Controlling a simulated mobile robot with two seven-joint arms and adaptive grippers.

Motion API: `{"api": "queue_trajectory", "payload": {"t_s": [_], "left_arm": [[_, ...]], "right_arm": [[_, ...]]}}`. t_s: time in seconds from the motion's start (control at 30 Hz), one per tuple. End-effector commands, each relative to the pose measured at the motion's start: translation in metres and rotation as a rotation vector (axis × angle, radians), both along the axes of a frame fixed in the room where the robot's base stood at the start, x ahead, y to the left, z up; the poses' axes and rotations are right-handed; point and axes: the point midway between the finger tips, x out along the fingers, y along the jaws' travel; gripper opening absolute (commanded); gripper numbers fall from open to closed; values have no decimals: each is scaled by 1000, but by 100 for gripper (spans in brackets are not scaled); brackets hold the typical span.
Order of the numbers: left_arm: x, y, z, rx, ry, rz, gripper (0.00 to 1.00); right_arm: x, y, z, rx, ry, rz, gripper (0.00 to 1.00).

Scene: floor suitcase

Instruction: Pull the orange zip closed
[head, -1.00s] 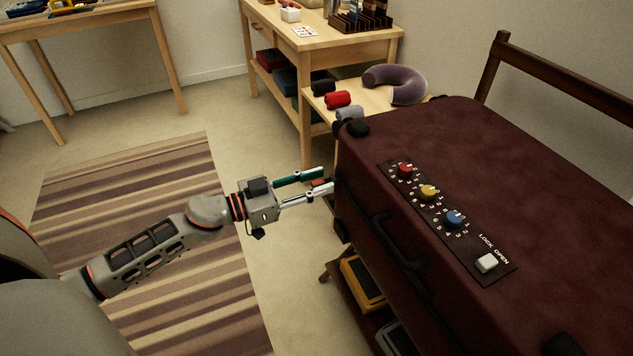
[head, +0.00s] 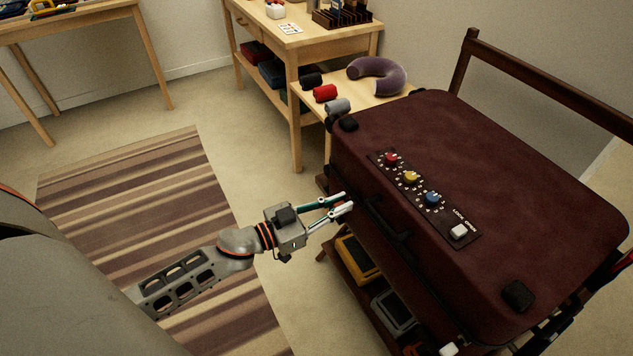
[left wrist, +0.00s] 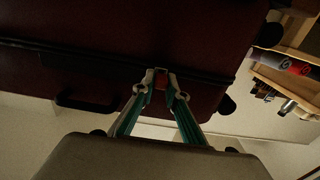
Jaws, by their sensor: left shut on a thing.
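A dark red suitcase (head: 500,190) lies flat, with a black handle (head: 388,228) on its side facing me. My left gripper (head: 347,202) is at that side, left of the handle. In the left wrist view the gripper (left wrist: 160,78) is shut on a small orange-red piece, the zip pull (left wrist: 161,82), at the dark seam along the suitcase side (left wrist: 100,62). The handle also shows there at left (left wrist: 88,102). In the head view the pull is hidden by the fingers. I cannot make out my right gripper.
The suitcase top has red, yellow and blue dials and a white switch (head: 459,231). It rests on a dark wooden rack (head: 535,75) with cases below, including a yellow one (head: 358,258). A bench with a purple neck pillow (head: 378,76) stands behind. A striped rug (head: 140,200) covers open floor.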

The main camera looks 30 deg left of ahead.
Motion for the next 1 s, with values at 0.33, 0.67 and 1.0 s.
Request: {"api": "queue_trajectory", "payload": {"t_s": [0.33,0.67,1.0], "left_arm": [[-13,-22,0,-1,0,-4,0],[-13,-22,-1,-3,1,-5,31],[-18,-16,-1,-1,3,-1,31]], "right_arm": [[-4,-10,-5,-33,16,0,40],[-4,-10,-5,-33,16,0,40],[-3,-9,-4,-31,12,2,40]]}}
